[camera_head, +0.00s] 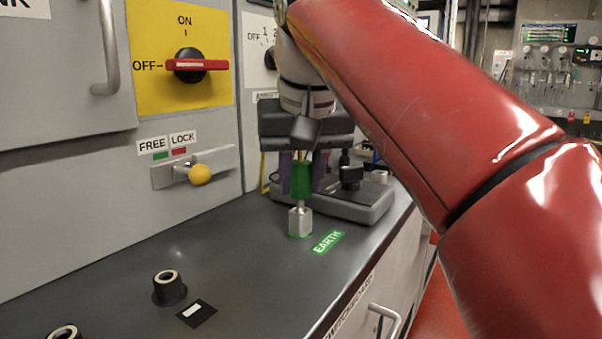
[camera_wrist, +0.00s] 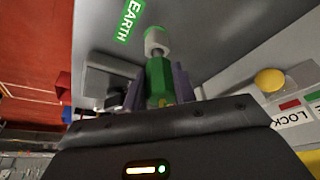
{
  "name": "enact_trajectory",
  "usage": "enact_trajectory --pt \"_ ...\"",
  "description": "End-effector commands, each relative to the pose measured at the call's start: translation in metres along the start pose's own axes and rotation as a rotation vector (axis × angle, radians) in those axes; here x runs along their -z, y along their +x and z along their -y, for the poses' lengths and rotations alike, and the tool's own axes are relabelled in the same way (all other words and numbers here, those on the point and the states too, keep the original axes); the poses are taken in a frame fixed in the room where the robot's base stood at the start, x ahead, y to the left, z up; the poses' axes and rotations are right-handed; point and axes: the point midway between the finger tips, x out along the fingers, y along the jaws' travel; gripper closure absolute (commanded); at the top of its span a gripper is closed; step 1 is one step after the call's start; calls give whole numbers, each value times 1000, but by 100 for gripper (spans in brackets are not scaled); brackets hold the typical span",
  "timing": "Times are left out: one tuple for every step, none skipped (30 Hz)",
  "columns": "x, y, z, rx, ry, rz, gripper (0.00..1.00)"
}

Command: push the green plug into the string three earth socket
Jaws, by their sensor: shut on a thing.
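The green plug (camera_head: 302,180) is upright between the two dark purple fingers of my gripper (camera_head: 303,188), which is shut on it. The plug also shows in the wrist view (camera_wrist: 158,82). Below its green body is a narrow metal pin, lined up with the earth socket (camera_head: 300,224), a short silver cylinder with a green ring at its base. The socket also shows in the wrist view (camera_wrist: 156,42). The green body stands clear of the socket's top. I cannot tell how far the pin is inside it. A green EARTH label (camera_head: 328,243) lies beside the socket.
A black socket (camera_head: 170,289) with a pale rim and a red-based one (camera_head: 66,333) stand at the front left. A grey device (camera_head: 362,204) is close behind my gripper. The cabinet wall has a yellow knob (camera_head: 200,174) and red rotary handle (camera_head: 196,65). The middle bench top is clear.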

Motion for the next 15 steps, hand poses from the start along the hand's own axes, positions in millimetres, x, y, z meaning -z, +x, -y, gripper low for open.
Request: enact_trajectory --pt "-1 2 0 0 0 0 100" --pt "-1 3 0 0 0 0 100" --pt "-2 4 0 0 0 0 100" --pt "-2 4 0 0 0 0 100" --pt "-2 5 0 0 0 0 100" --pt "-2 6 0 0 0 0 100" --pt "-3 7 0 0 0 0 100" --pt "-3 7 0 0 0 0 100" --pt "-3 8 0 0 0 0 100" --pt "-4 9 0 0 0 0 100" --pt "-4 10 0 0 0 0 100" --pt "-4 11 0 0 0 0 100" --pt "-4 11 0 0 0 0 100" --pt "-5 12 0 0 0 0 100" --pt "-5 13 0 0 0 0 100"
